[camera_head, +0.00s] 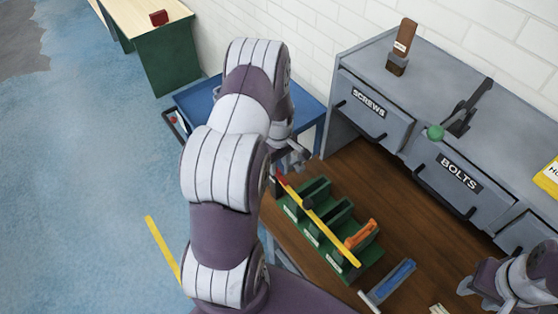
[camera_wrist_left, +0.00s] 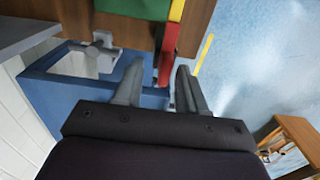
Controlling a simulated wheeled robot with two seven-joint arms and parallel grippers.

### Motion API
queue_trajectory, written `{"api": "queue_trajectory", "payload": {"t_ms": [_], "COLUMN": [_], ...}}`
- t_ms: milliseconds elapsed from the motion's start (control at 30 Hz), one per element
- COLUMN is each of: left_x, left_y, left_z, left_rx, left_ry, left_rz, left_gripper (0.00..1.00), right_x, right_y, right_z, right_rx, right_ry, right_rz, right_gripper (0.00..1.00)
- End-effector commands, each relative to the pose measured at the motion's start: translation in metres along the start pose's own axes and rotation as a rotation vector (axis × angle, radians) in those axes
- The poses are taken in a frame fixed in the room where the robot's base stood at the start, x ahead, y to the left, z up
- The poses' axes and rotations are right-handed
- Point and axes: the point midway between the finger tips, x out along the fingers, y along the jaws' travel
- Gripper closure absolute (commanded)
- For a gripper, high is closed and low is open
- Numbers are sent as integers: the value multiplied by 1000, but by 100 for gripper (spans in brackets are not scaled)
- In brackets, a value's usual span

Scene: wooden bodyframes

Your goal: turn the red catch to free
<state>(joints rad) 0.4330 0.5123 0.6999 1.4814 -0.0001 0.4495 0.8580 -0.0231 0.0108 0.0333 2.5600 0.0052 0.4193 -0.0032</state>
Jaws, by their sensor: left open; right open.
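The red catch (camera_head: 277,177) shows small and partly hidden at the far end of the green rack (camera_head: 318,222), beside a yellow strip. In the left wrist view the red catch (camera_wrist_left: 168,50) is a narrow bar hanging past the bench edge. My left gripper (camera_wrist_left: 160,68) is open, with the catch's lower end between its fingertips in that picture. I cannot tell whether they touch. In the head view my left arm hides most of this gripper. My right gripper (camera_head: 484,297) is open and empty at the lower right, away from the rack.
An orange-handled tool (camera_head: 361,234) sits in the rack. A blue-handled tool (camera_head: 389,283) lies on the wooden bench beside it. Grey SCREWS (camera_head: 372,110) and BOLTS (camera_head: 455,180) drawers stand behind. A blue trolley (camera_wrist_left: 45,95) is below the bench end.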

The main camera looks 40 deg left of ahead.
Motion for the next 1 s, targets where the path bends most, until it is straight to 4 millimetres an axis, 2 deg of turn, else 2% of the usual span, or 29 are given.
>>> {"api": "queue_trajectory", "payload": {"t_ms": [167, 400, 467, 533, 567, 1000], "left_x": [12, 14, 14, 14, 14, 13], "left_y": [0, 0, 0, 0, 0, 2], "left_z": [0, 0, 0, 0, 0, -2], "left_rx": [1, 2, 2, 2, 2, 53], "left_ry": [0, 1, 1, 1, 1, 5], "left_rz": [0, 1, 1, 1, 2, 5], "left_gripper": [60, 60, 76, 99, 100, 100], "right_x": [-4, -3, -3, -3, -3, -2], "right_y": [0, 0, 0, 0, 0, 0], "right_z": [0, 0, 0, 0, 0, 0], "right_rx": [0, 0, 0, 0, 0, 0], "right_ry": [0, 0, 0, 0, 0, 0], "right_rz": [0, 0, 0, 0, 0, 0], "right_gripper": [57, 57, 57, 57, 57, 57]}}
